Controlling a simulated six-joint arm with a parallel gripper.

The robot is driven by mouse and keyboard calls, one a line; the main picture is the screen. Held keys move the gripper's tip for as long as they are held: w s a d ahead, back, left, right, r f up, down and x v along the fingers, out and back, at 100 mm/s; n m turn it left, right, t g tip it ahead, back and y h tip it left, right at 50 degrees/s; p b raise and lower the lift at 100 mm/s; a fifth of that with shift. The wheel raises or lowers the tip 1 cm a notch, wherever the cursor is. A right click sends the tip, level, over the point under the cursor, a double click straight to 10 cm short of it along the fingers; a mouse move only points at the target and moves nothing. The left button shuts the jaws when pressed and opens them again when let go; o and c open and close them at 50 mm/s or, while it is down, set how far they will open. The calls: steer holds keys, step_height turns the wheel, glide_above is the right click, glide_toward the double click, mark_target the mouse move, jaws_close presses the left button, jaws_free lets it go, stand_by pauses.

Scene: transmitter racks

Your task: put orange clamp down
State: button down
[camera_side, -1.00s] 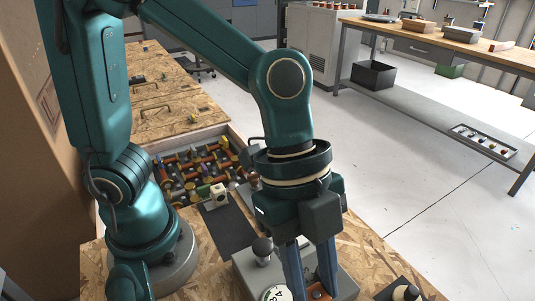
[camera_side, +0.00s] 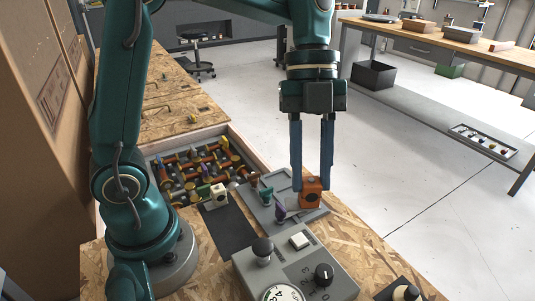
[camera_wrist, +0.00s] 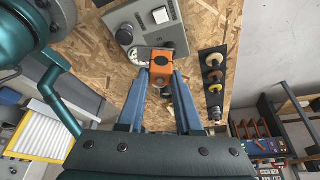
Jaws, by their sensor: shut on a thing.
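The orange clamp (camera_side: 311,193) is a blocky orange piece with a dark round part on its face. My gripper (camera_side: 311,183) points down with its long blue fingers shut on the clamp. In the wrist view the clamp (camera_wrist: 160,71) sits between the fingertips (camera_wrist: 160,76). In the side view the clamp overlaps the right part of a flat grey tray (camera_side: 262,213). I cannot tell whether it touches the tray or hangs just above it. A teal piece (camera_side: 267,195) and a purple piece (camera_side: 280,211) stand on the tray, left of the clamp.
A grey control box (camera_side: 322,255) with knobs, a white button and a dial stands in front of the tray. Bare chipboard (camera_side: 365,245) lies to the right.

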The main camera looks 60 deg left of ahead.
steer(key=w+a+n+t, duration=0.15)
steer(key=a+n, duration=0.35)
steer(key=a, duration=1.8)
steer(key=shift+w+d+f, duration=1.05)
steer(key=shift+d+f, duration=0.45)
steer(key=shift+f, duration=0.45)
steer(key=shift+w+d+f, duration=1.1)
steer(key=shift+d+f, duration=0.35)
steer(key=shift+f, duration=0.55)
steer(key=shift+w+d+f, duration=1.05)
steer(key=shift+d+f, duration=0.45)
steer(key=shift+f, duration=0.45)
steer(key=shift+f, duration=0.3)
steer(key=c, duration=0.6)
jaws_free()
